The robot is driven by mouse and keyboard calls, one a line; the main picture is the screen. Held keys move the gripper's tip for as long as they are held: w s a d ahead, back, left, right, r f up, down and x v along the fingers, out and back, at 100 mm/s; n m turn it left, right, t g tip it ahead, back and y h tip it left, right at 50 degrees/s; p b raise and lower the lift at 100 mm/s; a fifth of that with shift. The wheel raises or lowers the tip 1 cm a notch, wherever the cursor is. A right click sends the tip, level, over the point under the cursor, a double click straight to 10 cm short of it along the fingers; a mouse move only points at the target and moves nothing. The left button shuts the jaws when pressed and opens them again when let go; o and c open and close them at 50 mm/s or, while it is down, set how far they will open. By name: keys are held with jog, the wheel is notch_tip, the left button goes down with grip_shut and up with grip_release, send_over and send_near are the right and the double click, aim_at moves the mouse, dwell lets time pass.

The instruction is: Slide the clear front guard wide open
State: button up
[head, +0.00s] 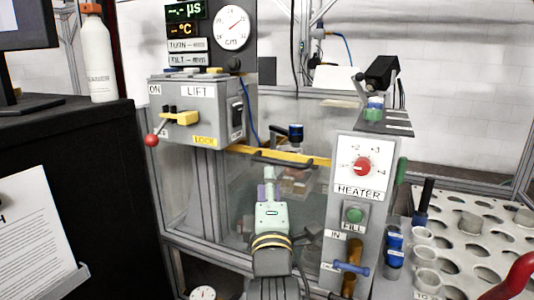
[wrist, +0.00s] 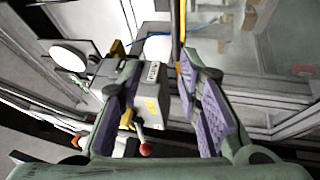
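The clear front guard (head: 222,190) spans between the LIFT box and the HEATER column in the head view, with a yellow strip (head: 290,156) along its top. A dark bar that looks like a handle runs just below this strip. My gripper (head: 266,184) is in front of the guard, below the strip, and partly hides the panel. In the wrist view my gripper (wrist: 158,80) is open, its two purple pads wide apart with nothing held. The yellow strip shows close to the right finger's tip; I cannot tell whether they touch.
The LIFT box (head: 197,106) with a red-knobbed lever (head: 152,140) stands left of the guard. The HEATER column (head: 354,215) stands right. A perforated tray (head: 475,250) with cups is at far right. A black cabinet (head: 95,170) with a bottle (head: 97,60) is at left.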

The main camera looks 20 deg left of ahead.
aim_at(277, 164)
jog(key=shift+h, duration=0.6)
jog(key=x, duration=0.3)
jog(key=d+f+p+x, duration=0.1)
jog(key=x, duration=0.3)
jog(key=w+p+x, duration=0.1)
jog(key=x, duration=0.3)
jog(key=shift+w+d+f, duration=0.15)
jog(key=shift+d+f, duration=0.05)
jog(key=shift+f, duration=0.1)
jog(key=shift+c, duration=0.5)
grip_shut()
